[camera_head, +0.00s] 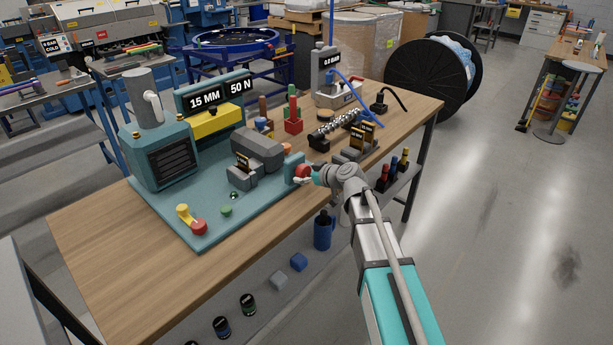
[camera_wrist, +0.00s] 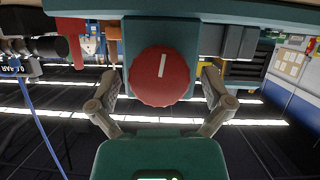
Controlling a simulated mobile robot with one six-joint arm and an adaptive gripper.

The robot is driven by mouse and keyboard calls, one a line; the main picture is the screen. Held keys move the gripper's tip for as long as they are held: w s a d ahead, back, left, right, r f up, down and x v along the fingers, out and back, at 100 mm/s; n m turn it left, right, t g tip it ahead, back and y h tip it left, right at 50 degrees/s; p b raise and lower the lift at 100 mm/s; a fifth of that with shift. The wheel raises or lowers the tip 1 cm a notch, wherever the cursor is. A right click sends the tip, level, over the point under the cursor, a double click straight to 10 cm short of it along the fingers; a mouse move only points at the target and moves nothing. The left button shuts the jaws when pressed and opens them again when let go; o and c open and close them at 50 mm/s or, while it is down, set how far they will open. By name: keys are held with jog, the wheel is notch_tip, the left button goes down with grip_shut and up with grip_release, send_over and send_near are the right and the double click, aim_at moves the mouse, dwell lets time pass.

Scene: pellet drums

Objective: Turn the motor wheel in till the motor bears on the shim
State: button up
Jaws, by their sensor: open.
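A red round wheel (camera_head: 299,171), likely the motor wheel, sits at the right edge of the teal base plate (camera_head: 205,240). In the wrist view the wheel (camera_wrist: 160,88) faces me, with a white mark near its middle. A grey block (camera_head: 262,146), perhaps the motor, stands on the plate left of the wheel, with a small labelled grey piece (camera_head: 241,178) at its front. I cannot tell which piece is the shim. My gripper (camera_head: 309,176) is open at the wheel, and in the wrist view its fingers (camera_wrist: 163,80) stand either side, seemingly apart from it.
A teal machine (camera_head: 160,150) with a 15 MM, 50 N sign (camera_head: 213,96) stands at the plate's left. A yellow lever (camera_head: 184,214) and red knob (camera_head: 199,227) are at its front corner. The wooden bench (camera_head: 105,245) is bare at the front left.

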jog(key=shift+c, duration=0.3)
jog(key=c, duration=0.9)
jog(key=shift+d, duration=0.15)
jog(key=shift+c, duration=0.4)
jog(key=shift+a, duration=0.2)
